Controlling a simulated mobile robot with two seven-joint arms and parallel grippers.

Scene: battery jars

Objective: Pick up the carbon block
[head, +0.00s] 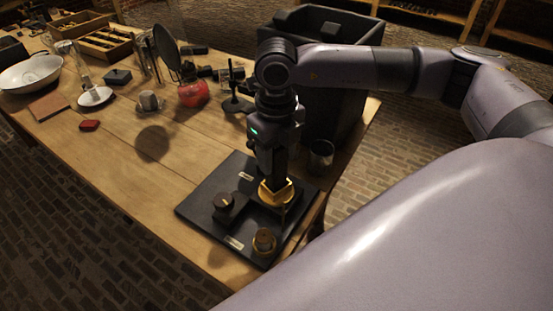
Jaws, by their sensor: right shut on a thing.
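A dark block (224,206) with a small light disc on top stands on a black tray (205,195) near the table's right end; it may be the carbon block, but I cannot be sure. My right gripper (274,186) points down over the tray, to the right of that block. It is shut on a brass-coloured piece (284,197), low at the tray. The fingertips are mostly hidden, so I cannot tell if the piece touches the tray. A round brass-topped piece (264,241) stands at the tray's front. My left gripper is out of view.
A large dark bin (335,95) stands behind my right arm, and a glass (321,157) stands right of the gripper. A red round object (193,94), a small grey cup (149,102) and a white bowl (30,73) stand further left. The table's front middle is clear.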

